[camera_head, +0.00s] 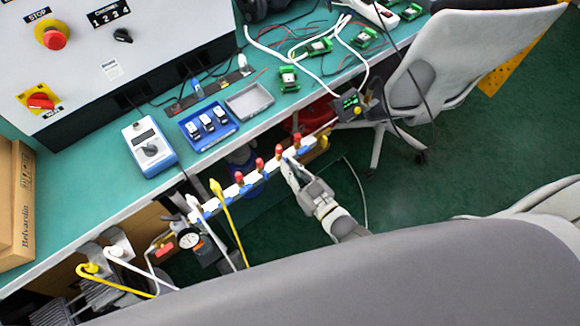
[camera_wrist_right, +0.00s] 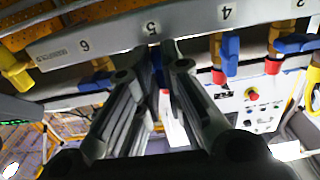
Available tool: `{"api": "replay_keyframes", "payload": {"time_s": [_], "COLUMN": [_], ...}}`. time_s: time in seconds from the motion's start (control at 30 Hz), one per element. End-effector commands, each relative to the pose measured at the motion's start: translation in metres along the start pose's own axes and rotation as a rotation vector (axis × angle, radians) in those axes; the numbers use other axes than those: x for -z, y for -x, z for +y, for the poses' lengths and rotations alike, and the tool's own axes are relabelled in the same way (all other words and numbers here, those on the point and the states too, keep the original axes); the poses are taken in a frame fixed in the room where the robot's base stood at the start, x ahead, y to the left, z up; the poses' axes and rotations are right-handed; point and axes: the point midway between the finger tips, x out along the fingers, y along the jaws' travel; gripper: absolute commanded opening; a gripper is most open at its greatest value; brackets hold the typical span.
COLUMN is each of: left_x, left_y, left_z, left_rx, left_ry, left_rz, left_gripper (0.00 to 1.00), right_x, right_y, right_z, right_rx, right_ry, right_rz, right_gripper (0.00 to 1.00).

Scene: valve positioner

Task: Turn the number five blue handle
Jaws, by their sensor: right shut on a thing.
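The white valve manifold (camera_head: 228,192) runs along the front of the bench, with red-topped valves and blue handles. In the right wrist view its bar (camera_wrist_right: 110,35) carries the numbers 6, 5, 4 and 3. My right gripper (camera_head: 288,164) is at the manifold's right part. In the wrist view its fingers (camera_wrist_right: 166,48) are closed in around the number five blue handle (camera_wrist_right: 158,72), just below the label 5. The fingers hide most of this handle, so its angle is unclear. The number four blue handle (camera_wrist_right: 231,52) hangs free beside it. My left gripper is not in view.
The green bench (camera_head: 90,180) lies behind the manifold, with a blue tray (camera_head: 208,127) and a handheld meter (camera_head: 148,140). Yellow and white hoses hang at the manifold's left end. A grey chair (camera_head: 440,65) stands at the right. Green floor is open below the arm.

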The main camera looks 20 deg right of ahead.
Motion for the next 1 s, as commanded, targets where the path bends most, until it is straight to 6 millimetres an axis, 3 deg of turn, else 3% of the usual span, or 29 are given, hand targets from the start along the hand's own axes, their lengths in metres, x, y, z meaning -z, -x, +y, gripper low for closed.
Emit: {"api": "replay_keyframes", "payload": {"time_s": [0.23,0.27,0.4,0.77,1.0], "left_x": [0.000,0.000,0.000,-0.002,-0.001], "left_y": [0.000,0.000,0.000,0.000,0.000], "left_z": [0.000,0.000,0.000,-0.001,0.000], "left_rx": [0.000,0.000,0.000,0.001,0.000], "left_ry": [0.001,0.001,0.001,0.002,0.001], "left_rz": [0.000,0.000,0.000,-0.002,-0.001], "left_gripper": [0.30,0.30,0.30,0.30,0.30], "right_x": [-0.001,-0.001,-0.001,-0.001,-0.002], "right_y": [0.001,0.001,0.001,0.003,0.039], "right_z": [0.000,0.000,0.000,0.000,0.000], "right_rx": [0.000,-0.001,-0.001,0.000,0.000], "right_ry": [-0.004,-0.004,-0.003,-0.001,-0.001], "right_rz": [-0.004,-0.004,-0.003,-0.002,-0.006], "right_gripper": [0.00,0.11,0.29,0.30,0.30]}}
